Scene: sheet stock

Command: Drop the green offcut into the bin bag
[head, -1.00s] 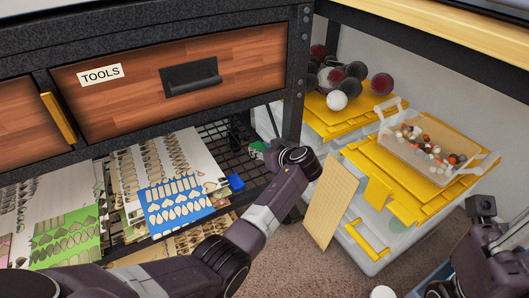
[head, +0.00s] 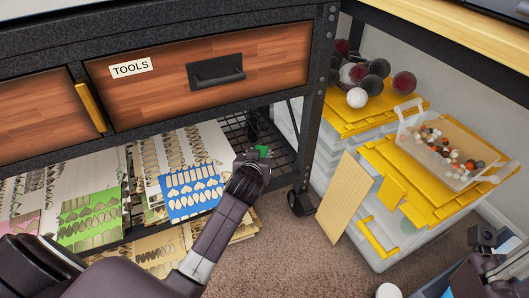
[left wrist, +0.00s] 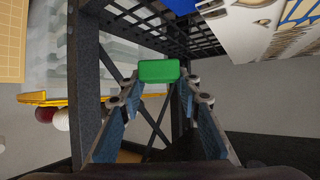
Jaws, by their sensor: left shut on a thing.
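The green offcut (head: 263,151) is a small block between the fingertips of my left gripper (head: 256,157). In the left wrist view, the green offcut (left wrist: 159,71) sits across the two fingertips, which are shut on it. The gripper is at the right part of the low black mesh shelf, near a table leg. My right arm (head: 490,270) shows at the lower right edge, but its fingers cannot be made out. I cannot pick out a bin bag for certain.
Printed sheets (head: 190,190) cover the shelf to the left. A tan board (head: 345,200) leans against yellow-lidded clear boxes (head: 375,235) at the right. Carpet (head: 290,250) is free in front.

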